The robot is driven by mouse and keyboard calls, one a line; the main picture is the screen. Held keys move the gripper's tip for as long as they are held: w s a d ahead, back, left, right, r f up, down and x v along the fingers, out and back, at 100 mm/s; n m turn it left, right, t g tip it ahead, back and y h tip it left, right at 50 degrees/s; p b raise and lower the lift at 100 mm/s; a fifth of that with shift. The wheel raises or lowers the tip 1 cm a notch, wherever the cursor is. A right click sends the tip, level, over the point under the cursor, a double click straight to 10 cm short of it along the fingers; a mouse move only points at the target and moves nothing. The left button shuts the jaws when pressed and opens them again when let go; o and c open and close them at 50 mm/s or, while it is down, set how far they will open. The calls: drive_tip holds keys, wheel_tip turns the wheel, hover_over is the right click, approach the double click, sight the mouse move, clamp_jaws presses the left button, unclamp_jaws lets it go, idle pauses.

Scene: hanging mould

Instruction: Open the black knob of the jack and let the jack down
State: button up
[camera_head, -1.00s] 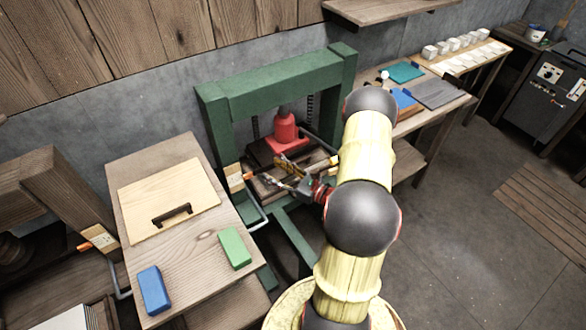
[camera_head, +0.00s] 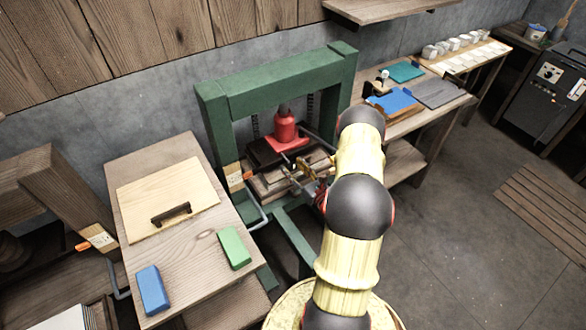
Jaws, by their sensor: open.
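The red jack (camera_head: 285,128) stands upright inside the green press frame (camera_head: 280,82), on a dark plate above a wooden mould (camera_head: 282,178). A dark lever or bar sticks out from the jack to the right. I cannot make out the black knob at this size. My gripper (camera_head: 303,180) is open, in front of and below the jack, near the front edge of the mould. My arm hides the right post's lower part. I cannot tell whether the fingers touch anything.
A wooden table (camera_head: 200,250) at left holds a board with a dark handle (camera_head: 171,213), a blue block (camera_head: 153,289) and a green block (camera_head: 234,247). A bench (camera_head: 455,103) with flat items stands at right.

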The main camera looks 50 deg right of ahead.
drive_tip(key=shift+w, duration=0.15)
drive_tip(key=shift+c, duration=1)
drive_tip(key=c, duration=1)
